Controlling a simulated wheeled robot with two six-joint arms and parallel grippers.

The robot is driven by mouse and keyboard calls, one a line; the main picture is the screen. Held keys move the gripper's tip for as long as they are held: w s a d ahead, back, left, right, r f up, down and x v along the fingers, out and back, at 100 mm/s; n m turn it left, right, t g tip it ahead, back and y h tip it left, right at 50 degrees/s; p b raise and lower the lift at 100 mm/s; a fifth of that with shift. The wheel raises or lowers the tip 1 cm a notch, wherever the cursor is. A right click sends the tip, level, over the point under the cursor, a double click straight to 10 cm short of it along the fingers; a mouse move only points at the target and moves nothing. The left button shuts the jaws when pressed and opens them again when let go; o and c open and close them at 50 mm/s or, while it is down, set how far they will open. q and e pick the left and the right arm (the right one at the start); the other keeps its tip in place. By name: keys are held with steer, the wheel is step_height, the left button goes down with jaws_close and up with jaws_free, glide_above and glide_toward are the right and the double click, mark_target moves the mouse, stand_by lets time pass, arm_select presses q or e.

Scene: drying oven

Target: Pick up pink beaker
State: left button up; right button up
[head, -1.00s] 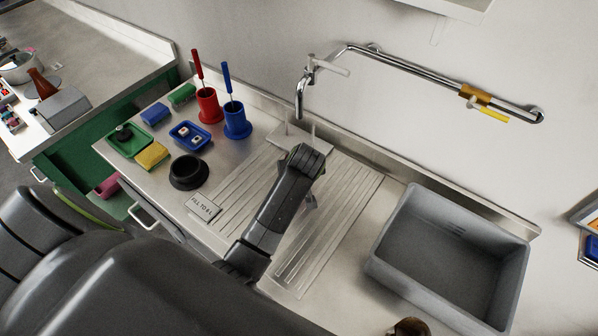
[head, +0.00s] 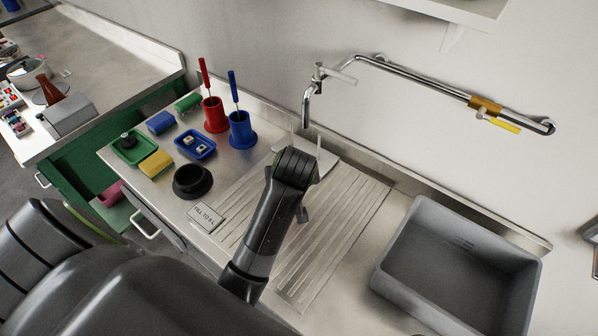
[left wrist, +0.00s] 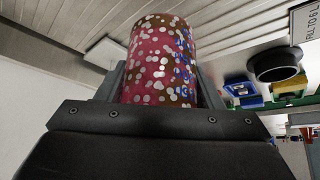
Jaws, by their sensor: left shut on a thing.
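The pink beaker (left wrist: 160,62) shows in the left wrist view as a pink and brown cylinder covered in pale dots. It stands between the two fingers of my left gripper (left wrist: 163,85), which is shut on it. In the head view my left arm hangs over the ribbed draining board (head: 335,225) and hides the beaker. I cannot tell how far the beaker is from the board. My right gripper is in neither view.
A grey sink basin (head: 455,265) is at the right under a long tap (head: 420,75). Left of the board are a black ring (head: 192,181), a red holder (head: 215,115), a blue holder (head: 241,130), a green tray (head: 131,147) and a yellow sponge (head: 155,165).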

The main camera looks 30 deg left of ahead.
arm_select(q)
steer(key=s+a+b, duration=0.2)
steer(key=s, duration=1.2)
steer(key=w+d+r+m+h, duration=0.3)
steer(key=d+r+m+h, duration=0.1)
steer(key=m, duration=0.5)
steer(key=w+d+r+m+g+h, duration=0.1)
steer(key=w+d+r+m+h, duration=0.3)
steer(key=m, duration=0.5)
steer(key=shift+d+r+h, duration=0.55)
steer(key=shift+r+h, duration=0.15)
steer(key=shift+r, duration=0.6)
steer(key=shift+w, duration=0.1)
